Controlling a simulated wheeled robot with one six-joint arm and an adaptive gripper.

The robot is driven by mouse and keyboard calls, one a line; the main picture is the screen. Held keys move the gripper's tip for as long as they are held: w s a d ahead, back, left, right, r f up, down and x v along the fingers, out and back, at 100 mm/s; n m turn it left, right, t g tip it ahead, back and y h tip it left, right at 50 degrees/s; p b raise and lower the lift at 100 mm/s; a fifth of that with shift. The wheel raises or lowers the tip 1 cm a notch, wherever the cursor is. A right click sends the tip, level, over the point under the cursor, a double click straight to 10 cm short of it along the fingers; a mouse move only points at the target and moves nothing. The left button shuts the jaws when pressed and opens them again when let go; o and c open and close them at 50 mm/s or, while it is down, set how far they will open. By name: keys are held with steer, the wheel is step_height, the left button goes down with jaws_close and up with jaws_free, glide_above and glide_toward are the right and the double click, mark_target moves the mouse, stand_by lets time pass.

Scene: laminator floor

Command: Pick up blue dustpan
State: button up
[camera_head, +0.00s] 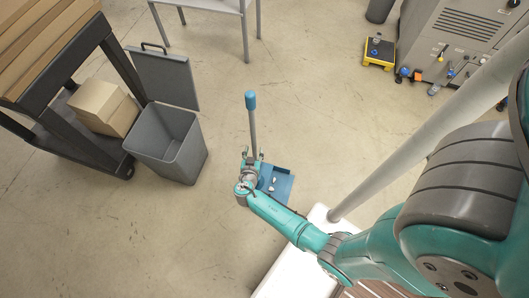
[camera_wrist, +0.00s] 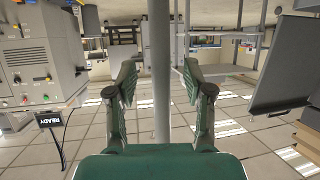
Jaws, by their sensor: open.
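The blue dustpan (camera_head: 284,182) stands on the floor, its pan partly hidden behind my arm and holding a few small pale bits. Its long grey handle (camera_head: 253,130) rises to a blue grip (camera_head: 250,99). My gripper (camera_head: 253,157) is at the lower part of the handle in the head view. In the wrist view my gripper (camera_wrist: 159,78) is open, with one finger on each side of the upright grey handle (camera_wrist: 161,95). Gaps show between the handle and both fingers. The pan does not show in the wrist view.
A grey bin (camera_head: 172,148) with its lid panel (camera_head: 165,77) stands left, beside a wooden-topped bench (camera_head: 42,40) with cardboard boxes (camera_head: 103,105). A yellow-edged platform (camera_head: 379,53) and grey machine (camera_head: 455,35) are at upper right. Floor around the dustpan is mostly clear.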

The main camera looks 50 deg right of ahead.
steer(key=shift+x, duration=1.4)
steer(key=shift+w, duration=0.1)
jaws_close()
steer(key=shift+r, duration=0.1)
